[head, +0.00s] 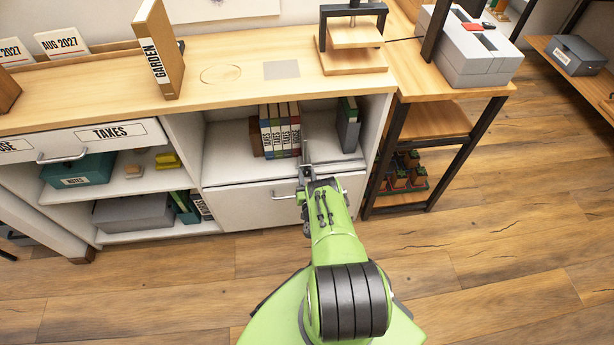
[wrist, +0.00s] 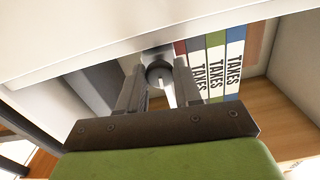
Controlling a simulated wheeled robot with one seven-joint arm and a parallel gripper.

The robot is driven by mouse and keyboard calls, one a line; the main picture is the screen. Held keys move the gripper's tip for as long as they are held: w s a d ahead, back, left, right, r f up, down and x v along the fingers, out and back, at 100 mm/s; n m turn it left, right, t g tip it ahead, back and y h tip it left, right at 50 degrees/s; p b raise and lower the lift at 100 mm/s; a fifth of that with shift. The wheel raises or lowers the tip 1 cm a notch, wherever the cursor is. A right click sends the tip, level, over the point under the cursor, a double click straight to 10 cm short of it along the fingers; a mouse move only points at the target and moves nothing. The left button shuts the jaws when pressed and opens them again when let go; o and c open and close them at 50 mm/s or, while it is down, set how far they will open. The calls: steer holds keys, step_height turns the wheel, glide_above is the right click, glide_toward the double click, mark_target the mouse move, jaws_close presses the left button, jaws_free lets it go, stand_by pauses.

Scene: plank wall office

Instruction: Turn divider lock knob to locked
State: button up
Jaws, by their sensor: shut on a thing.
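A grey metal part of the divider shows just behind the knob. In the head view my gripper (head: 306,176) reaches into the front of the open shelf bay, just right of the books. There the knob is hidden by my gripper and arm. I cannot tell the knob's lock position.
Several TAXES books (head: 279,132) stand left of my gripper, and also show in the wrist view (wrist: 215,70). A dark binder (head: 348,126) stands at the bay's right. A drawer front with a handle (head: 255,203) lies below. The wooden top (head: 220,75) is above.

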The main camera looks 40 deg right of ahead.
steer(key=m, duration=0.6)
steer(key=shift+r+p, duration=0.1)
steer(key=shift+p, duration=0.3)
steer(key=m, duration=0.5)
steer(key=m+b, duration=0.1)
steer(key=m, duration=0.5)
steer(key=shift+m, duration=2.9)
steer(key=o, duration=1)
steer(key=shift+o, duration=0.2)
